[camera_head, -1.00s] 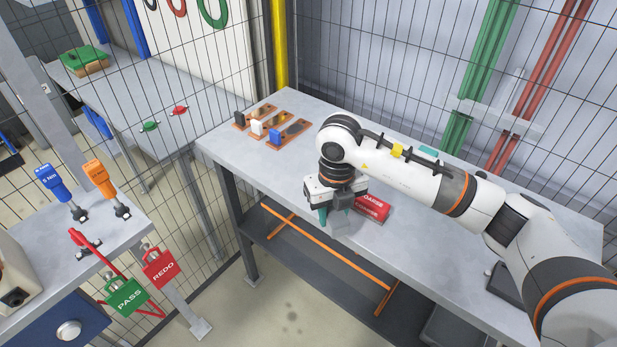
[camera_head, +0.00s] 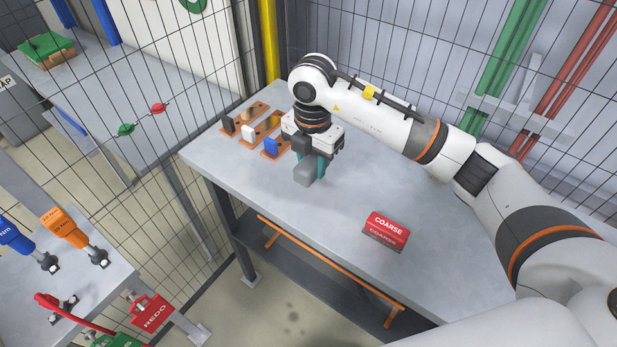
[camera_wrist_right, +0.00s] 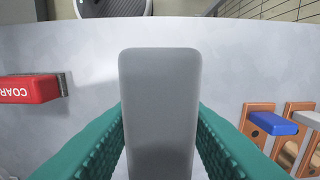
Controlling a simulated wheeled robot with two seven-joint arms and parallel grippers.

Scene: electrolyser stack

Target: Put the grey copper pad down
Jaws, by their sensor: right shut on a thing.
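The grey pad (camera_head: 306,171) is a plain block with rounded edges. My right gripper (camera_head: 311,166) is shut on it and holds it over the table, just right of the wooden holders. In the right wrist view the pad (camera_wrist_right: 160,110) stands between the two teal fingers, filling the middle. I cannot tell whether its lower end touches the table. My left gripper is not in view.
Wire fencing stands behind.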

